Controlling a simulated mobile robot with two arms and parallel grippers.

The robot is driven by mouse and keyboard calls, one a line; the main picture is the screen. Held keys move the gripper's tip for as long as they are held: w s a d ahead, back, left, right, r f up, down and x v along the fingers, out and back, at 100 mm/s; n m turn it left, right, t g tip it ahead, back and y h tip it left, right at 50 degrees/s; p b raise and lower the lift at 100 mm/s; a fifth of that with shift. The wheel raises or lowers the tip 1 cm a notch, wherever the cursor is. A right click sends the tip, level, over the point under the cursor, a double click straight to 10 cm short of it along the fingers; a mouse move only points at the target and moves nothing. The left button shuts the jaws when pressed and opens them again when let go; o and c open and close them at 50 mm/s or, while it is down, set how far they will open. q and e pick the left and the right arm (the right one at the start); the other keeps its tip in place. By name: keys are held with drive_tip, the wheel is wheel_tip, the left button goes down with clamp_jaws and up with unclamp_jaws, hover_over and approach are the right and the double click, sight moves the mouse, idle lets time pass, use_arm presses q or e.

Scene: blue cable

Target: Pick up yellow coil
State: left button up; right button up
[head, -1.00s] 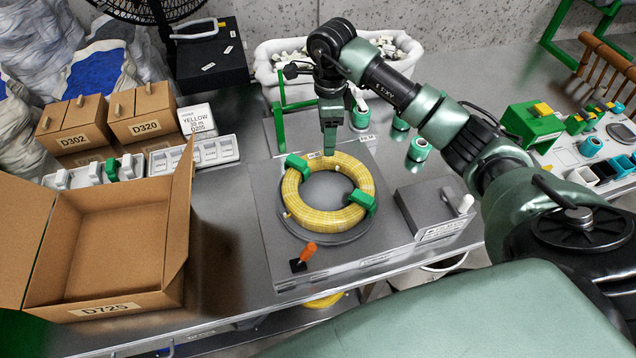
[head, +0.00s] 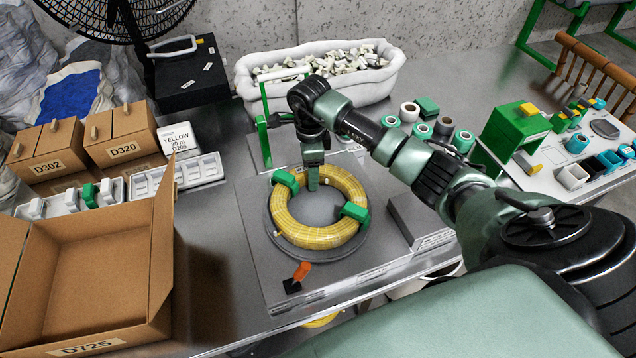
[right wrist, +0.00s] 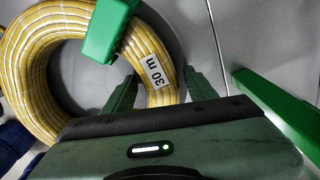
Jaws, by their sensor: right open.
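The yellow coil (head: 310,237) lies flat on a grey round plate on the grey workstation; it also shows in the right wrist view (right wrist: 30,62). Two green clips sit on the ring, one at its upper left (head: 285,180) and one at its right (head: 355,212). My right gripper (head: 313,184) is at the coil's far side, pointing down. In the right wrist view its open fingers (right wrist: 162,84) stand on either side of the ring, beside a white "30 m" label (right wrist: 155,73). Contact cannot be told. My left gripper is out of view.
An open cardboard box (head: 95,270) stands at the left. An orange-handled lever (head: 301,272) is at the near left of the coil. A grey block (head: 415,220) is at its right. A green frame (head: 262,135) and a white bin (head: 320,78) stand behind.

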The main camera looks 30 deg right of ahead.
drive_tip(key=shift+f, duration=0.2)
clamp_jaws()
drive_tip(key=shift+r, duration=0.15)
idle(1.2)
